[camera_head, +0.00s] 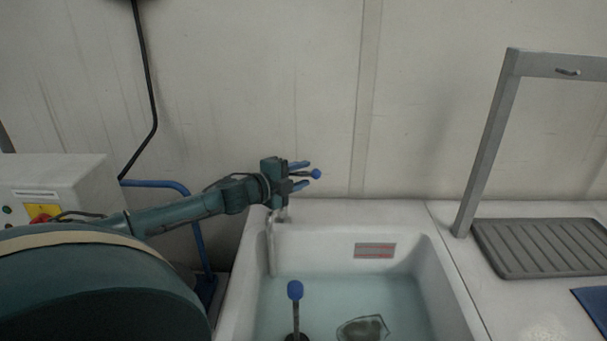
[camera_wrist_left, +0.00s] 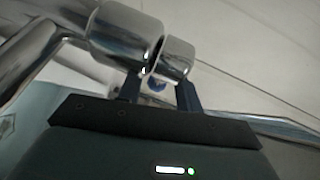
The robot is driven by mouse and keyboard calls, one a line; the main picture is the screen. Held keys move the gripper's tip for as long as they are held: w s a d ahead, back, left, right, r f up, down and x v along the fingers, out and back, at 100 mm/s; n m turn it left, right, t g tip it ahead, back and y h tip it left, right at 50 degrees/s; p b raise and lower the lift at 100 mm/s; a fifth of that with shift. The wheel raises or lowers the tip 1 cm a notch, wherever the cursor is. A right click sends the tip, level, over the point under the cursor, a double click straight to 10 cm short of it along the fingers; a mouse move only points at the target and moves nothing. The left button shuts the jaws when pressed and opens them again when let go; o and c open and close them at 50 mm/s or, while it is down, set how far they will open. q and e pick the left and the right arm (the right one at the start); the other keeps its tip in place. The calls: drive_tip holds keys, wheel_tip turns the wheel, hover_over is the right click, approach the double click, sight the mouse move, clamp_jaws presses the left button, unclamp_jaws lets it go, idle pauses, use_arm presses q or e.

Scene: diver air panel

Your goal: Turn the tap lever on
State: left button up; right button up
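The tap (camera_head: 270,244) is chrome and stands at the back left of the white sink, its pipe reaching down towards the water. Its lever, a thin rod with a blue ball end (camera_head: 316,174), sticks out to the right past my left gripper (camera_head: 303,174). That gripper's two fingers are apart, above and below the lever in the head view, with visible gaps. In the left wrist view, the chrome tap body (camera_wrist_left: 128,35) is close in front of the fingers (camera_wrist_left: 159,92), partly hiding their ends. My right gripper is out of view.
The sink (camera_head: 444,285) holds water, an upright rod with a blue ball top (camera_head: 295,290), and a clear, dark-centred object (camera_head: 362,329). A grey frame (camera_head: 489,150) and ribbed mat (camera_head: 540,247) are on the right. A control box (camera_head: 60,185) is at left.

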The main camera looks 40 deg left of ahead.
use_arm(q)
drive_tip(key=shift+w+d, duration=0.1)
drive_tip(key=shift+w, duration=0.5)
clamp_jaws()
drive_tip(key=shift+f, duration=0.1)
idle(0.3)
